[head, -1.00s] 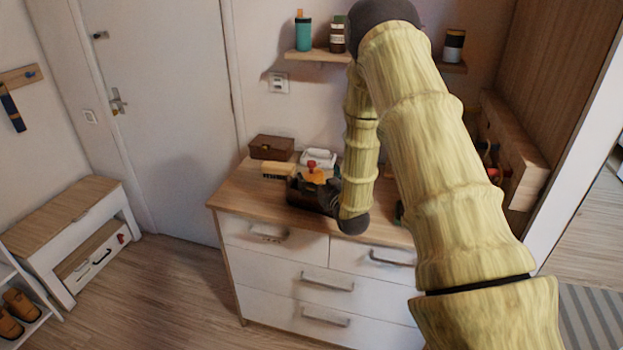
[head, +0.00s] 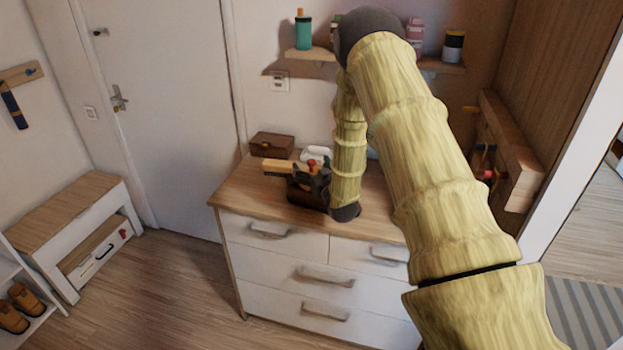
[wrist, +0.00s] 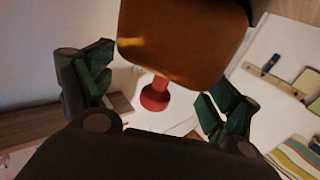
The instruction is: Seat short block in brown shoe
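An orange-brown block (wrist: 185,40) with a red knob (wrist: 155,96) fills the top middle of the wrist view. The knob sits between my gripper's fingers and shows clear gaps on both sides. My gripper (wrist: 155,101) is open, with its green-tipped fingers spread. Two brown shoes (head: 16,308) stand on a low white rack at the bottom left. Whether the block is the short one cannot be told.
The wooden dresser top (head: 240,190) also holds a brown chest (head: 272,145), a white container (head: 316,153) and a tan block (head: 279,168). The floor between is clear.

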